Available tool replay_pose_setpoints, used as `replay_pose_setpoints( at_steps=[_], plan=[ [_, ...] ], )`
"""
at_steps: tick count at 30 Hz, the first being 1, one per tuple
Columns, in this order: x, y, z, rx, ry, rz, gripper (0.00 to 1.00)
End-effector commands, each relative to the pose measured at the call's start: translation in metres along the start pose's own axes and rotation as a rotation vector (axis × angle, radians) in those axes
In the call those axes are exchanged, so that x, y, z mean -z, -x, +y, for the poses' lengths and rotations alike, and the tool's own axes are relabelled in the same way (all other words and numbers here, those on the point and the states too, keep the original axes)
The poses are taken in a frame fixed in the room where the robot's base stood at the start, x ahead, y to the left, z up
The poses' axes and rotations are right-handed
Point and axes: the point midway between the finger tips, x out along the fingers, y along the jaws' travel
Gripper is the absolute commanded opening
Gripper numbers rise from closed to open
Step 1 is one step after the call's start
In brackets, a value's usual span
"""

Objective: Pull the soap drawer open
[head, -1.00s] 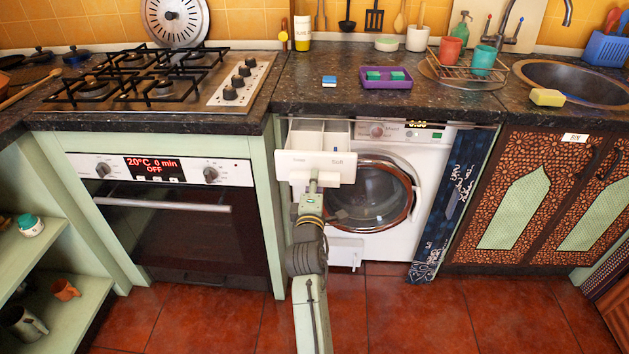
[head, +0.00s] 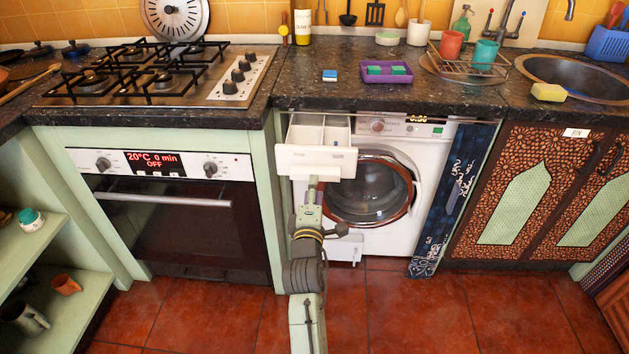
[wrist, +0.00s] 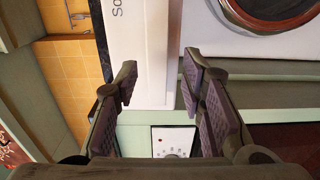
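The soap drawer (head: 316,161) is a white drawer at the top left of the washing machine in the head view. It stands out from the machine, with its open compartments showing behind the front panel. Its white front with lettering also shows sideways in the wrist view (wrist: 140,45). My gripper (wrist: 158,76) has its two dark padded fingers spread apart, with the drawer front seen beyond and between the tips. In the head view my gripper (head: 312,186) is just in front of the panel's lower edge. Contact cannot be told.
The washing machine's round door (head: 370,190) is right of my arm and appears closed. An oven (head: 178,215) is to the left. A dark patterned cloth (head: 452,200) hangs at the right. The counter (head: 440,95) overhangs the drawer. The tiled floor is clear.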

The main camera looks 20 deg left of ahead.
Motion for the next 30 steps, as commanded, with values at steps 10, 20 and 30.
replay_pose_setpoints(
  at_steps=[10, 20, 30],
  plan=[
    [0.000, 0.060, -0.002, 0.003, 0.000, 0.000, 0.37],
    [0.000, 0.070, -0.001, 0.001, 0.001, 0.000, 0.37],
    [0.000, 0.070, -0.001, 0.001, 0.001, 0.000, 0.37]
  ],
)
